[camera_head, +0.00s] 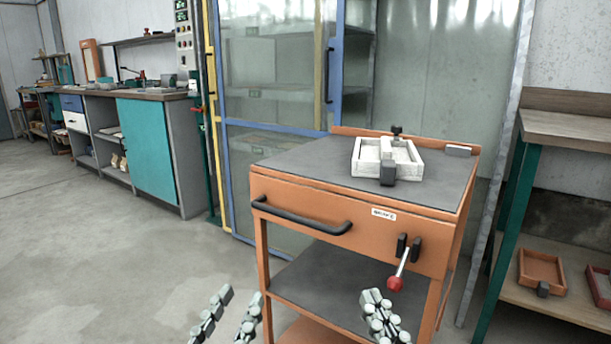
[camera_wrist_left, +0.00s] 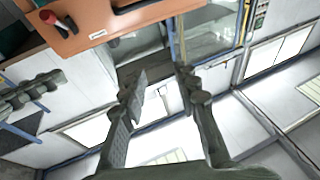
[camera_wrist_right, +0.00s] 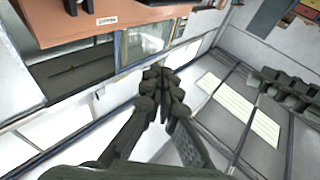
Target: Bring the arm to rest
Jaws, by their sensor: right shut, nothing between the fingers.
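My left gripper (camera_head: 231,310) is low in the head view, left of the orange cart. Its two fingers stand apart with nothing between them, as the left wrist view also shows (camera_wrist_left: 162,85). My right gripper (camera_head: 383,312) is in front of the cart, below the red-knobbed lever. Its fingers are closed together and empty; the right wrist view (camera_wrist_right: 162,82) shows the tips meeting. The arms behind both grippers are mostly out of the head view.
The orange cart (camera_head: 330,209) has a black handle (camera_head: 300,222) and a lever with a red knob (camera_head: 395,283) at its front. A white mould (camera_head: 400,165) sits on its top. A workbench (camera_head: 519,200) stands right. The floor at left is clear.

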